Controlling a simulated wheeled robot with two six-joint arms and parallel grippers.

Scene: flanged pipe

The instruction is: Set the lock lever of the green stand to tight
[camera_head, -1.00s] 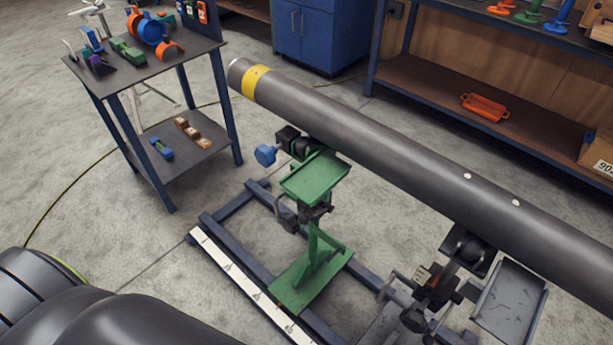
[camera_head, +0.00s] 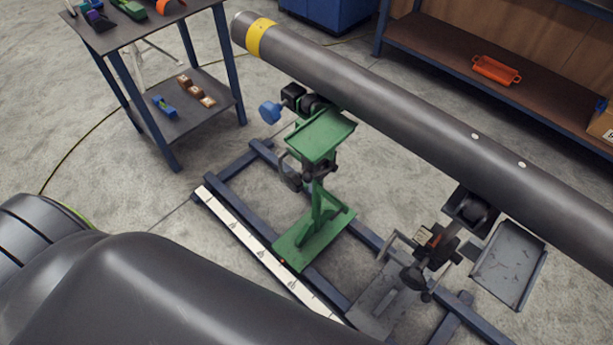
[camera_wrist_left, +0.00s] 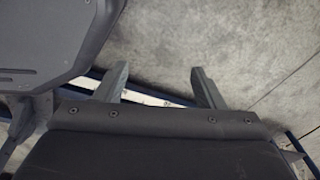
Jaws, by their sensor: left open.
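The green stand (camera_head: 316,213) stands on the blue floor frame, with a green tray (camera_head: 319,137) near its top and the pipe resting above it. A blue knob (camera_head: 270,112) sticks out at the stand's upper left. A dark handle-like part (camera_head: 290,172) sits at its left side below the tray; I cannot tell whether it is the lock lever or how it is set. In the left wrist view my left gripper (camera_wrist_left: 160,82) is open and empty, its two fingers apart over the floor and the white ruled strip. The green stand does not show in that view. My right gripper is not in view.
The grey pipe (camera_head: 400,95) with a yellow band crosses above the stands. A grey stand (camera_head: 440,245) with a tray is to the right. A white ruled strip (camera_head: 250,240) lies along the blue frame (camera_head: 237,165). A tool cart (camera_head: 180,128) stands at left.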

